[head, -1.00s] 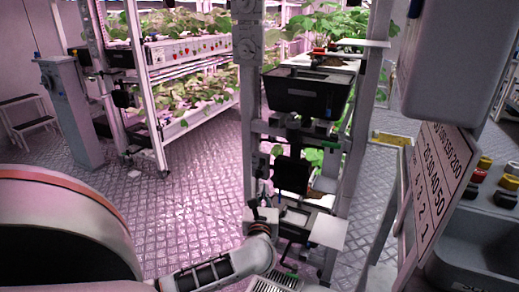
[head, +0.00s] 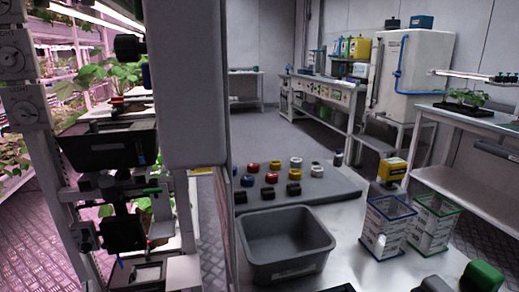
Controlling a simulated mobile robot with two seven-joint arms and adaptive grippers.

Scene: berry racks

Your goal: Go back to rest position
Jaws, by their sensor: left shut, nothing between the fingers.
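My left gripper is shut and empty. It shows poorly in the head view, and I cannot make out its fingertips clearly among the dark parts. My right gripper is not in view. No task object is seen in either gripper.
The rack with a black tray (head: 110,147) stands at left, beside a pale upright (head: 187,85). A grey bin (head: 285,245) stands on the bench, near several coloured caps and two wire-framed boxes (head: 383,228). A green item (head: 485,276) lies at the front right. A white tank (head: 425,75) is behind.

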